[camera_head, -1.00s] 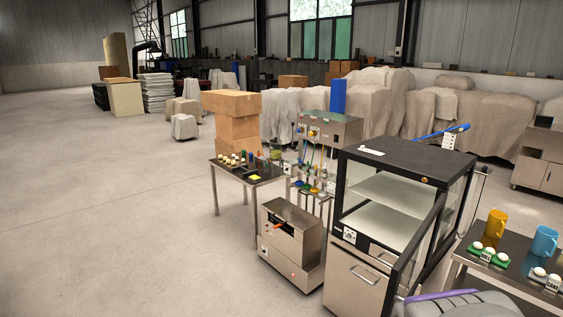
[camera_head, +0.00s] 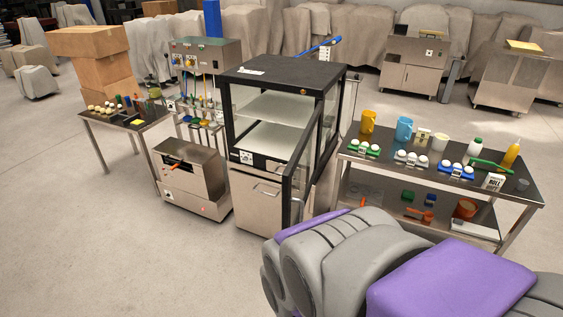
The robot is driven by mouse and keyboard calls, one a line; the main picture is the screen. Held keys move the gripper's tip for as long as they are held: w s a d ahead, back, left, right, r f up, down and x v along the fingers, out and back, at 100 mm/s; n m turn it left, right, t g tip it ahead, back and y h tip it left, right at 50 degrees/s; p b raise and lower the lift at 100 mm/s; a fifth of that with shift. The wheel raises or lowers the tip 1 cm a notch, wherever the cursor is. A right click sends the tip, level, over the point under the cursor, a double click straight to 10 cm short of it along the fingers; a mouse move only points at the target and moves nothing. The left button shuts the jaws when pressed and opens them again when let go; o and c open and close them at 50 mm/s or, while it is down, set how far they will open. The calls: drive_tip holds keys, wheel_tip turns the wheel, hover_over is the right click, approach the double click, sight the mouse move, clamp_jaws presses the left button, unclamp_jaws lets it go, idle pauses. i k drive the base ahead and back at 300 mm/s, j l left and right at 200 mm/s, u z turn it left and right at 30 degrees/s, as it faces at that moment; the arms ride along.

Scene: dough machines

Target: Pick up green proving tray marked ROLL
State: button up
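The green proving tray (camera_head: 375,154) holds several white dough balls and sits at the left end of the dark-topped table. A small label shows on its front, too small to read now. My gripper's fingers are not in view; only grey and purple parts of my arm show at the bottom right, between the camera and the table.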

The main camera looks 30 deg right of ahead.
sight(364, 148)
drive_tip(key=z, duration=1.45)
drive_tip(key=i+u, duration=0.1)
drive_tip(key=i, duration=0.65)
drive_tip(key=i+l, duration=0.15)
drive_tip(key=i, duration=0.6)
drive_tip(key=i+l, duration=0.15)
drive_tip(key=i, duration=0.2)
drive_tip(key=i+l, duration=0.15)
drive_tip(key=i, duration=0.2)
drive_tip(key=i+l+u, duration=0.1)
drive_tip(key=l+u, duration=0.25)
drive_tip(key=l, duration=0.25)
drive_tip(key=l+u, duration=0.4)
drive_tip(key=l, duration=0.15)
drive_tip(key=k+l+u, duration=0.1)
drive_tip(key=l+u, duration=0.15)
drive_tip(key=u, duration=0.15)
drive_tip(key=k+l+u, duration=0.15)
drive_tip(key=u, duration=0.25)
drive_tip(key=k+u, duration=0.2)
drive_tip(key=u, duration=0.15)
